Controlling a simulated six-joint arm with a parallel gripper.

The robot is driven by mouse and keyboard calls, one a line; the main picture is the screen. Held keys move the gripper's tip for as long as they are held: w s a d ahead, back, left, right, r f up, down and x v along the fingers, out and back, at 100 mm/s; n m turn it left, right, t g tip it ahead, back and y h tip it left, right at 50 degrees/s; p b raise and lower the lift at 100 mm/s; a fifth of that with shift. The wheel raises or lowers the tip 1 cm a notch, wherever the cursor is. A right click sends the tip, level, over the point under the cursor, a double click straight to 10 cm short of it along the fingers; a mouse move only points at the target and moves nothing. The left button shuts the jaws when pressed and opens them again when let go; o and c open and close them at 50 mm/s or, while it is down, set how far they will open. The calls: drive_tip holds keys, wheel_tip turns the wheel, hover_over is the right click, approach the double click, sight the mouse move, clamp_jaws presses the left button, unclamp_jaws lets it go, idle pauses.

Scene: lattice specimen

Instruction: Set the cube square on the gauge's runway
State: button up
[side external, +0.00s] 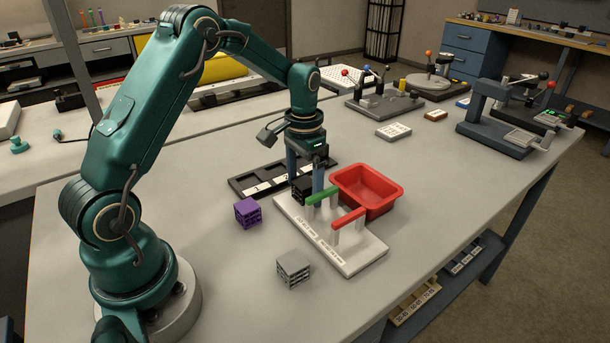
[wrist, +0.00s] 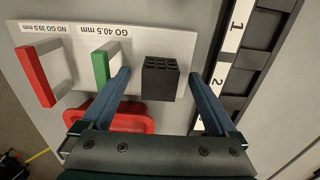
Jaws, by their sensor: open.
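The black lattice cube (side external: 301,189) stands on the end of the white gauge base (side external: 358,262), in front of the green GO arch (side external: 322,196). In the wrist view the cube (wrist: 160,78) looks roughly in line with the gauge's edges, with a gap between it and the green arch (wrist: 101,66). The red NO GO arch (side external: 348,217) stands farther along the base. My gripper (side external: 306,184) is open, with its blue fingers down on either side of the cube. In the wrist view gaps show between both fingers and the cube.
A red bin (side external: 345,183) stands close beside the gauge. A black tray with numbered slots (side external: 240,187) lies behind the gripper. A purple cube (side external: 247,213) and a grey cube (side external: 293,269) sit on the table. The front left table area is clear.

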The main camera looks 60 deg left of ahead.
sight(304, 182)
drive_tip(key=shift+d, duration=0.1)
drive_tip(key=shift+r, duration=2.5)
drive_tip(key=shift+r, duration=2.6)
drive_tip(key=shift+c, duration=0.3)
